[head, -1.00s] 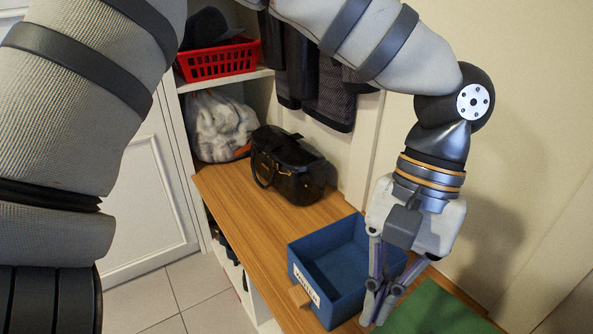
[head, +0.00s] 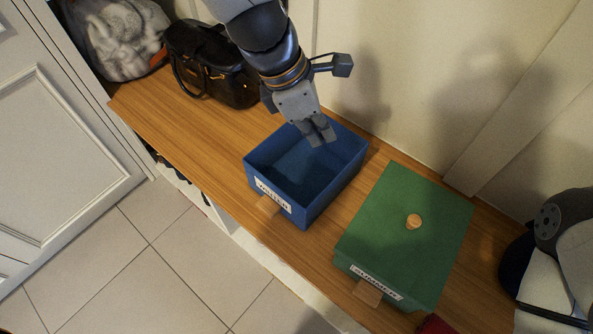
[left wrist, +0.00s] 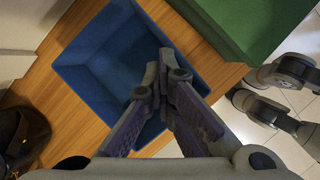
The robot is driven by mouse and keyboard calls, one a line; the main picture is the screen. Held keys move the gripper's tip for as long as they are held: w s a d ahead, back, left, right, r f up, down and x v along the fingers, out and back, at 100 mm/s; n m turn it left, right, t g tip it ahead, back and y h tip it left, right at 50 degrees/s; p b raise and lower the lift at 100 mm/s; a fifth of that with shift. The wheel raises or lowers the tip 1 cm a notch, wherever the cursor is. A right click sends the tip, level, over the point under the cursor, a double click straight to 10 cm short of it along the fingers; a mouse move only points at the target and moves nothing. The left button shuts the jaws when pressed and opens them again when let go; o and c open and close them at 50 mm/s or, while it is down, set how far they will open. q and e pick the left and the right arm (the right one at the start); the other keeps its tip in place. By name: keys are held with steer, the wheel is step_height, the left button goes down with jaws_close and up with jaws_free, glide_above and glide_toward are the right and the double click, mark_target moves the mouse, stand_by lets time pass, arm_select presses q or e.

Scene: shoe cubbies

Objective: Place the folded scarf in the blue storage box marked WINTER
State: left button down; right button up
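The blue box (head: 330,190) marked WINTER stands open on the wooden bench, with its label and wooden tab at the front. Its visible inside looks empty. It also shows in the left wrist view (left wrist: 85,80). My left gripper (head: 318,133) is over the back part of the box, pointing down. In the left wrist view its fingertips (left wrist: 160,78) come together with nothing between them. I cannot make out a folded scarf for sure; a dark red thing (head: 435,325) is cut off at the bottom edge.
A green lidded box (head: 400,225) marked SUMMER, with a wooden knob, stands right of the blue box. A black handbag (head: 212,65) and a whitish bag (head: 120,35) are at the upper left. Bare bench (head: 185,120) lies between handbag and blue box.

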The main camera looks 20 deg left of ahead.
arm_select(q)
steer(key=w+a+n, duration=0.1)
steer(key=a+n, duration=0.1)
steer(key=w+a+f+n+t, duration=0.1)
steer(key=w, duration=0.1)
steer(key=shift+w+a+f+n+y, duration=0.2)
steer(key=shift+w+a+n+y, duration=0.1)
steer(key=shift+a+n, duration=0.1)
